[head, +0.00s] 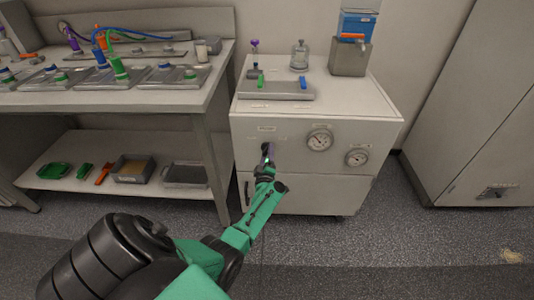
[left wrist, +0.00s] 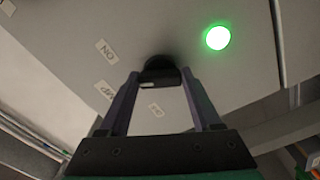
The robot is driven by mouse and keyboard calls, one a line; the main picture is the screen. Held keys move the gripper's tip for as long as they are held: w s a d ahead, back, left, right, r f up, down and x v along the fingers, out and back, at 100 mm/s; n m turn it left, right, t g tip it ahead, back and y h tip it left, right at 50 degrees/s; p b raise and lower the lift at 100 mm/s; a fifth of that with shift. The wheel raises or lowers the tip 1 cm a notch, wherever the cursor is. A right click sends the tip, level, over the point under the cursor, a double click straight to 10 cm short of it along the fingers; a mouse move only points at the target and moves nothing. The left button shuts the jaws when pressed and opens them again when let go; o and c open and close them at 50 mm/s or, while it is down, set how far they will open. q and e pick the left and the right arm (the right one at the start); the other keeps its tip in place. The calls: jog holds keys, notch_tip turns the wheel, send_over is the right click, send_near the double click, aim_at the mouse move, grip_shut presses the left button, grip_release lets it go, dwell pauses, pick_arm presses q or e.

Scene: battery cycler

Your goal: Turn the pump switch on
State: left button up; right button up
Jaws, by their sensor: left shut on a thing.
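The pump switch is a black rotary knob (left wrist: 160,72) on the white front panel of the cabinet (head: 290,190). My left gripper (head: 267,152) reaches the upper left of that panel in the head view and mostly hides the knob there. In the left wrist view its two fingers (left wrist: 160,82) stand on either side of the knob and are shut on it. Small labels sit on the panel around the knob; one (left wrist: 107,50) seems to read ON. A round lamp (left wrist: 218,38) near the knob glows green. My right gripper is not in view.
Two round gauges (head: 320,139) (head: 357,157) sit right of the switch. A workbench (head: 190,98) with trays stands left.

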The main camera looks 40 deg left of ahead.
pick_arm(q)
jog(key=shift+f+m, duration=0.1)
jog(key=shift+m, duration=0.3)
jog(key=o, duration=1.4)
jog(key=shift+s, duration=0.1)
jog(key=p+v, duration=0.3)
jog(key=v, duration=1.1)
jog(key=shift+s+d+p, duration=0.15)
jog(key=shift+d+p, duration=0.1)
jog(key=shift+p, duration=0.15)
